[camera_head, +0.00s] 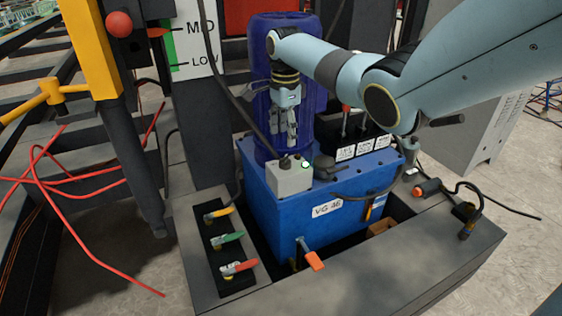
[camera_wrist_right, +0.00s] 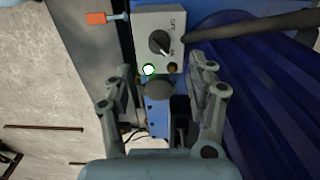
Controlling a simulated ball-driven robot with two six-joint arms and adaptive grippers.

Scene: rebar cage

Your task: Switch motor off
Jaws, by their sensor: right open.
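The motor switch box (camera_head: 290,178) is a small light grey box on top of the blue tank, in front of the dark blue motor (camera_head: 265,60). In the right wrist view it shows a dark rotary knob (camera_wrist_right: 159,42) with lettering beside it. A lit white-green lamp (camera_wrist_right: 148,69) and a dark button (camera_wrist_right: 173,68) sit below the knob. My right gripper (camera_head: 287,142) is open and empty, just above the box in the head view. In the wrist view its fingers (camera_wrist_right: 167,80) stand apart below the knob, not visibly touching it. My left gripper is not in view.
The blue tank (camera_head: 290,215) stands in a dark grey trough (camera_head: 370,265). Levers with yellow, green and red handles (camera_head: 230,240) are at the left. A black cable (camera_head: 232,85) runs down to the box. Red wires (camera_head: 75,220) lie at the far left.

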